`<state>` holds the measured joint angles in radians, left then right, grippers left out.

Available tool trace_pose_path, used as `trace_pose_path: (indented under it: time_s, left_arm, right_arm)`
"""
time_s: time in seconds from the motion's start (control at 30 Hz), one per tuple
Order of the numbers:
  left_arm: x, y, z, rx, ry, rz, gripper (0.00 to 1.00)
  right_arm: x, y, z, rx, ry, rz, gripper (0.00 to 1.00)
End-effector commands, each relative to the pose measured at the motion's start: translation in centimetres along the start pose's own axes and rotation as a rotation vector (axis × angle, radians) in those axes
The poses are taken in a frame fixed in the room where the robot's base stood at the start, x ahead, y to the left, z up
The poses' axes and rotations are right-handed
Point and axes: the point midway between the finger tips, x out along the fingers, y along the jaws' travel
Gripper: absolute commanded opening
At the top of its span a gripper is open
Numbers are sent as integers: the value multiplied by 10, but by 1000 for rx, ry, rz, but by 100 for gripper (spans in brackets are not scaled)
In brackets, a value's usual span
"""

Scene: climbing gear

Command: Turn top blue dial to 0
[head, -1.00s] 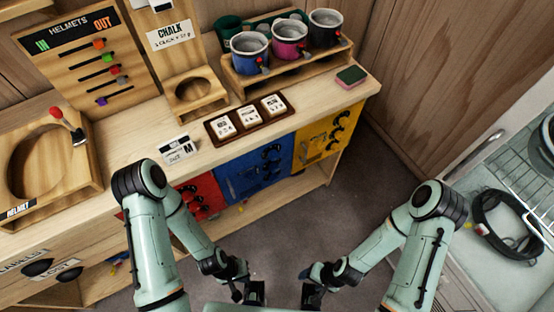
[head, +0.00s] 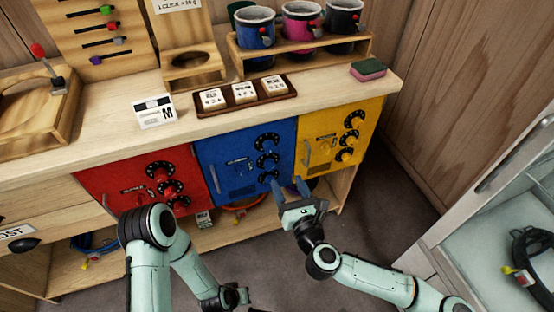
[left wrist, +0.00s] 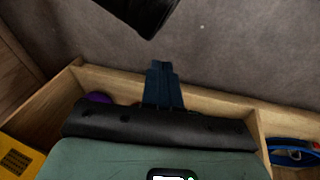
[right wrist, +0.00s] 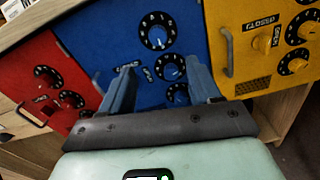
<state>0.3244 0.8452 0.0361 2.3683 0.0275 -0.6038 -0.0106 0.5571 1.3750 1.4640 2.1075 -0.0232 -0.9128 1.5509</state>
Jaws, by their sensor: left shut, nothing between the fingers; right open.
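The blue door (head: 221,147) is in the middle of the bench front, with several black dials in a column on its right side. The top blue dial (head: 268,142) also shows large and uncovered in the right wrist view (right wrist: 157,33), but its setting is too small to read. My right gripper (head: 289,184) is open and empty in front of the door, below the top dial. In the right wrist view its fingers (right wrist: 160,72) are spread on either side of the lower dials, apart from the top one. My left gripper (left wrist: 162,66) is shut and empty, low before the bench.
A red door (head: 110,182) and a yellow door (head: 322,125) with their own dials flank the blue one. The bench top (head: 215,122) carries a dark tray of white cards, a mug rack and a sponge. Open floor lies in front.

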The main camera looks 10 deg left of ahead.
Motion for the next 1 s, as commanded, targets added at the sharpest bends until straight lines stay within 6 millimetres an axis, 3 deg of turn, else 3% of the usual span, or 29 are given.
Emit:
trace_pose_path:
  time_s: [0.6,0.8,1.0]
  left_arm:
    - [26,-33,41,-32,-126,-58,0]
    - [28,-38,48,-38,-148,-68,0]
    - [29,-39,50,-40,-153,-70,0]
  right_arm:
    - [109,3,0,-5,1,4,62]
    - [126,3,0,-6,1,6,62]
    - [129,3,0,-6,2,6,62]
